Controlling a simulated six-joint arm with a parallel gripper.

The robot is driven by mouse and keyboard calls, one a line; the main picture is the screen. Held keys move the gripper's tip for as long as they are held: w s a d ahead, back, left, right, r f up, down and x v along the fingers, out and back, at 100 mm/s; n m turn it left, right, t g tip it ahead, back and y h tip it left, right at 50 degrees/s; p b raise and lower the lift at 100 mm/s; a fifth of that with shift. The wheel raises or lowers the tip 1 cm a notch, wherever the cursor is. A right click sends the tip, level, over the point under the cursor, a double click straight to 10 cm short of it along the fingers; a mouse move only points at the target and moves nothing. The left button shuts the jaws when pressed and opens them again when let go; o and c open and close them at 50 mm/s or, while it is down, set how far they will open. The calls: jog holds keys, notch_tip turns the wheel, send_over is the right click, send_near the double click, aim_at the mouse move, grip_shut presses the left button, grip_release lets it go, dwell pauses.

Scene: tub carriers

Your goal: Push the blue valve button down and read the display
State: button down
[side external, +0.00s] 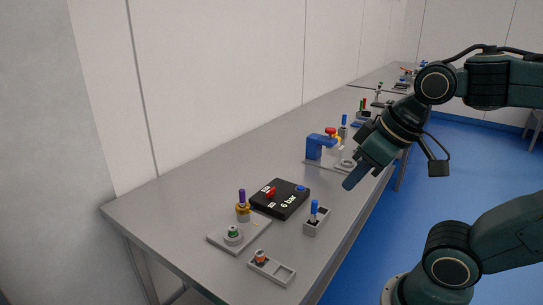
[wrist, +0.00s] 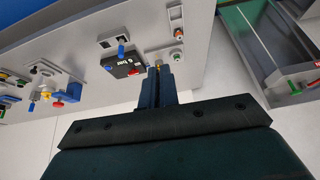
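A black valve box (side external: 279,199) lies on the grey table, with a white "6 bar" display on its top. A blue button (side external: 301,188) sits at its right corner and a red lever or button (side external: 270,192) at its left side. In the wrist view the box (wrist: 128,69) shows just left of my fingertips, its blue button (wrist: 107,67) at its left end. My gripper (side external: 350,184) is above the table's front edge, up and to the right of the box, apart from it. Its fingers (wrist: 157,76) look closed together and empty.
A grey holder with a blue peg (side external: 315,212) stands right of the box. A purple peg in a brass holder (side external: 242,206) and a grey tray (side external: 272,267) are near the front. A blue clamp-like fixture (side external: 320,143) stands behind. Bare table (side external: 180,200) lies left.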

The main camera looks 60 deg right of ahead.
jog(key=w+d+r+m+g, duration=0.2)
jog(key=w+d+r+m, duration=0.15)
jog(key=w, duration=0.35)
jog(key=m+g, duration=0.4)
jog(key=m, duration=1)
send_over(300, 187)
notch_tip(300, 187, down, 11)
jog(key=shift+w+a+f, duration=0.15)
jog(key=shift+a, duration=0.05)
jog(key=shift+f, duration=0.1)
jog(key=f, duration=1.3)
jog(key=shift+s+d+f, duration=0.1)
jog(key=shift+s+f, duration=0.1)
jog(key=shift+f, duration=0.2)
